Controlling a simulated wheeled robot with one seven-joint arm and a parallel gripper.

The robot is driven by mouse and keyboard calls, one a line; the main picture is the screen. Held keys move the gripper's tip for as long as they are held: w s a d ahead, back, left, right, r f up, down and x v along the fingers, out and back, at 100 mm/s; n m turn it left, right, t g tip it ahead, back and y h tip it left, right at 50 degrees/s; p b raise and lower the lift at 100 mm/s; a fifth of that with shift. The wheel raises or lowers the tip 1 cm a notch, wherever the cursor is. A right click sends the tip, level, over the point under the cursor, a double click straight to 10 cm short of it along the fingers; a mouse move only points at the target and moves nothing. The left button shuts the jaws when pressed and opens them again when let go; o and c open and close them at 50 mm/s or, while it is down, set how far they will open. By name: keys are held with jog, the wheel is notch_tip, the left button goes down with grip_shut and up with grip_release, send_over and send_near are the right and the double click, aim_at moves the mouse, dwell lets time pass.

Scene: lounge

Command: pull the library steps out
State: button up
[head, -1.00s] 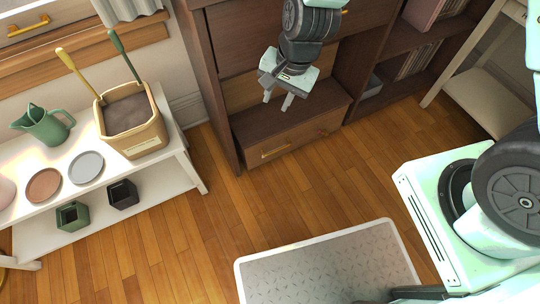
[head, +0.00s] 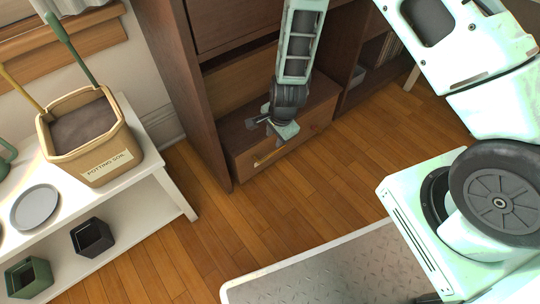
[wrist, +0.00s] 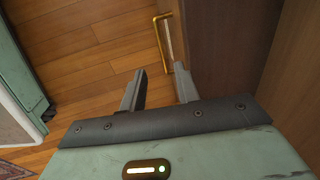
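The library steps appear to be the low wooden box (head: 328,113) at the foot of the dark cabinet, with a lighter front and a brass bar handle (head: 268,157). My gripper (head: 265,134) is just above and in front of that front face, pointing down near the handle. In the wrist view my gripper (wrist: 160,72) is open, its two grey fingers apart with nothing between them. The brass handle (wrist: 164,40) lies just beyond the fingertips, nearer the right finger. My gripper hides part of the box's top and front in the head view.
A white bench (head: 181,196) at left carries a potting soil planter (head: 92,157) and a grey plate (head: 36,208). The cabinet's upright side (head: 195,110) stands left of the box. Wooden floor (head: 285,212) between is clear.

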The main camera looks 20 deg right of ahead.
aim_at(270, 155)
jog(key=f+b, duration=0.1)
jog(key=f, duration=0.2)
jog(key=w+f+b, duration=0.1)
jog(key=f+b, duration=0.1)
jog(key=f, duration=0.2)
jog(key=w+f+b, duration=0.1)
jog(key=f+b, duration=0.1)
jog(key=f, duration=0.2)
jog(key=shift+a+f, duration=0.25)
jog(key=shift+a, duration=0.1)
grip_shut()
